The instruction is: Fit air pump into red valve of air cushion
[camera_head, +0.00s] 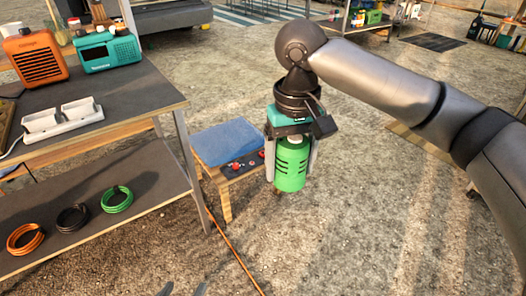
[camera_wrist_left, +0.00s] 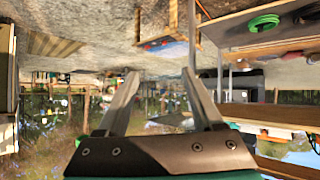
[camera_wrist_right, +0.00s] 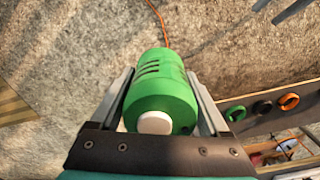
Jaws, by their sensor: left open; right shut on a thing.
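The green air pump (camera_head: 291,165), a cylinder with dark slots, is held upright by my right gripper (camera_head: 290,160), whose fingers close on its sides. In the right wrist view the pump (camera_wrist_right: 160,92) shows a white knob on its near end. The blue air cushion (camera_head: 226,140) lies on a low wooden stand, left of and beyond the pump. Small red parts (camera_head: 236,166) sit on a dark strip at its front edge; I cannot tell which is the valve. My left gripper (camera_wrist_left: 160,85) is open and empty; only its fingertips (camera_head: 185,290) show at the head view's bottom edge.
A workbench (camera_head: 135,78) at the left carries an orange heater (camera_head: 36,57), a teal radio (camera_head: 106,50) and a white charger (camera_head: 62,118). Its lower shelf holds orange, black and green coils (camera_head: 117,199). An orange cable (camera_head: 232,246) crosses the open ground.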

